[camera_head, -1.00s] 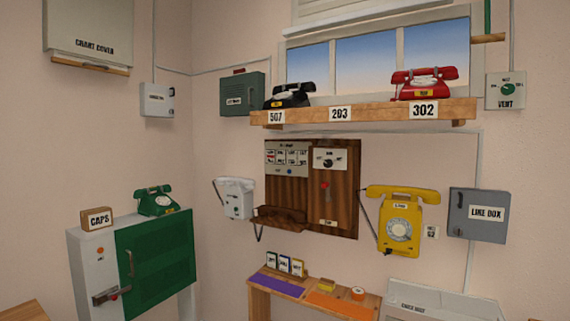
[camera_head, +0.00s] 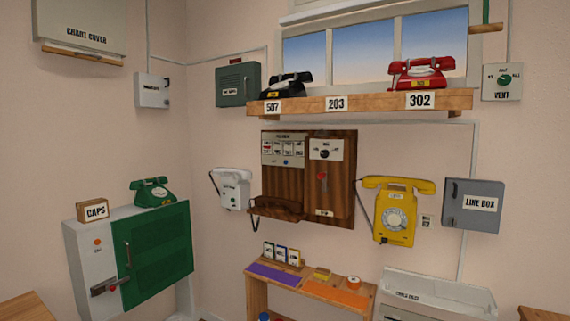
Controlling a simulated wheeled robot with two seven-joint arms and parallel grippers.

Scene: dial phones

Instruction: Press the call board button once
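The call board (camera_head: 307,180) is a dark wooden panel on the wall below the shelf. Its left part carries a pale plate (camera_head: 283,149) with several small labelled windows and a small blue button (camera_head: 285,162) near its lower edge. Neither of my grippers shows in the head view.
A white wall phone (camera_head: 232,190) hangs left of the board, a yellow phone (camera_head: 396,215) right of it. Above is a shelf (camera_head: 375,104) with black and red phones. Below stands a small wooden table (camera_head: 312,286). A green-doored cabinet (camera_head: 153,255) stands at left.

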